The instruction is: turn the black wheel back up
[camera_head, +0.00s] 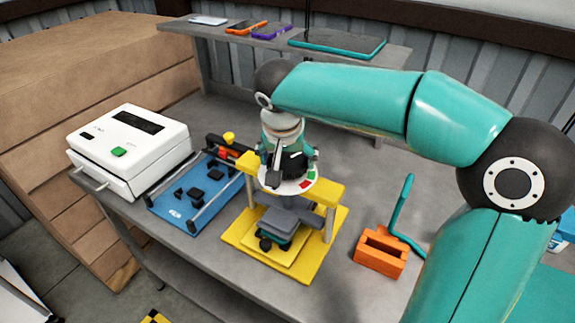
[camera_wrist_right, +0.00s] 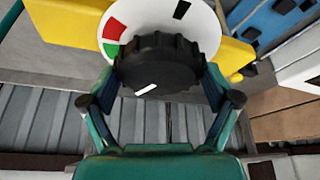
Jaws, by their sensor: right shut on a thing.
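The black wheel (camera_wrist_right: 160,58) is a ridged knob on a white dial (camera_wrist_right: 205,30) and fills the upper middle of the right wrist view. A white line on the wheel sits at its lower left edge in that view. The dial shows a red and a green patch on the left and a black mark at the top. My right gripper (camera_wrist_right: 160,75) has its fingers on both sides of the wheel and is shut on it. In the head view, the right gripper (camera_head: 288,165) comes down from above onto the dial on the yellow press (camera_head: 327,192). My left gripper is not in view.
A blue board (camera_head: 180,213) with rails and a white box (camera_head: 128,150) with a green button stand left of the press. An orange holder (camera_head: 382,252) with a teal hooked piece stands to the right. A shelf behind holds flat devices. Bare grey tabletop lies between the press and holder.

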